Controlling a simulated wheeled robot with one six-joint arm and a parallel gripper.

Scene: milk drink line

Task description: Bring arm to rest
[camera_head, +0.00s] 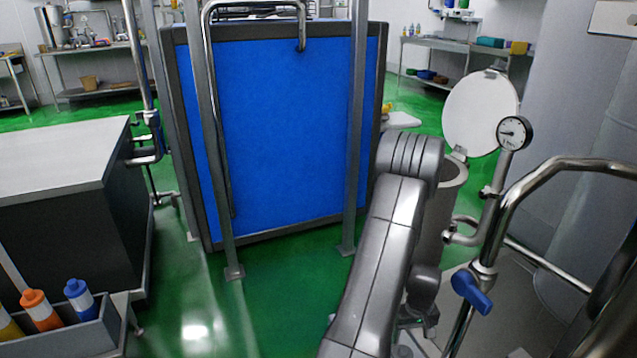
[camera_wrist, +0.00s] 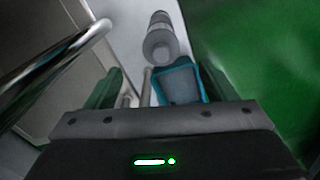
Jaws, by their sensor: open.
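My arm (camera_head: 385,260) rises from the lower middle of the head view and bends at a grey joint, with its end low beside the steel pipes. My gripper (camera_wrist: 160,85) is open in the wrist view, its two dark fingers apart. A grey cylindrical part (camera_wrist: 160,38) and a teal-rimmed object (camera_wrist: 180,82) show past or between the fingers. I cannot tell how far away they are, or whether the teal object touches a finger. The fingertips are not clear in the head view.
A steel pipe with a blue valve handle (camera_head: 471,290) and a gauge (camera_head: 514,133) stand close right of my arm. An open round lid (camera_head: 482,112) is behind it. A blue panel (camera_head: 285,125) stands ahead. A bottle bin (camera_head: 85,338) is lower left. Green floor is clear between.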

